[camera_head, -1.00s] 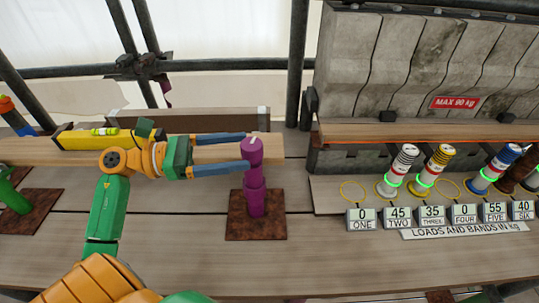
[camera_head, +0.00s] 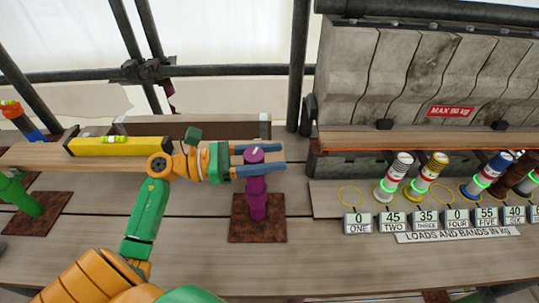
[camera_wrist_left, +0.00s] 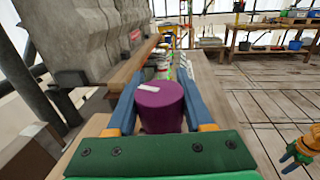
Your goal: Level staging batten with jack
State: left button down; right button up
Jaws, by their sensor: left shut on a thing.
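The purple jack (camera_head: 257,205) stands upright on a rust-brown plate (camera_head: 257,232), by the right end of the batten (camera_head: 35,155). My left gripper (camera_head: 283,158) is shut on its knob, one blue finger on each side. The left wrist view shows the purple knob (camera_wrist_left: 160,108), with a white mark on top, between the fingers. A yellow spirit level (camera_head: 90,148) with a bright green vial (camera_head: 114,140) lies along the batten. The bubble is too small to read. A green jack (camera_head: 22,198) stands at the far left. An orange-and-green part, possibly my right gripper, shows at the right edge of the wrist view.
To the right, several banded cylindrical weights (camera_head: 428,172) stand behind number cards (camera_head: 425,220). A concrete block row with a red "MAX 90 kg" sign (camera_head: 450,112) rises behind them. Scaffold poles (camera_head: 297,70) stand at the back. The bench front (camera_head: 330,270) is clear.

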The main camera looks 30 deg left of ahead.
pick_arm(q)
jog(key=shift+n+t+y, duration=0.3)
jog(key=n+t+y+p, duration=0.1)
jog(key=y, duration=0.1)
jog(key=a+n+t+y+p, duration=0.1)
jog(key=n+t+y, duration=0.1)
jog(key=w+n+t+y+p, duration=0.1)
jog(key=n+y, duration=0.1)
jog(key=shift+a+r+t+y+p, duration=0.15)
jog(key=shift+r+t+y+p, duration=0.15)
jog(key=shift+p, duration=0.1)
jog(key=shift+a+f+n+t+y+p, duration=0.1)
jog(key=shift+n+t+y+p, duration=0.1)
jog(key=shift+n+y+p, duration=0.35)
jog(key=shift+a+f+n+t+y+p, duration=0.1)
jog(key=shift+n+t+y+p, duration=0.2)
jog(key=shift+y, duration=0.35)
jog(key=shift+c, duration=1.4)
grip_release()
jog(key=shift+f, duration=0.1)
jog(key=shift+w, duration=0.1)
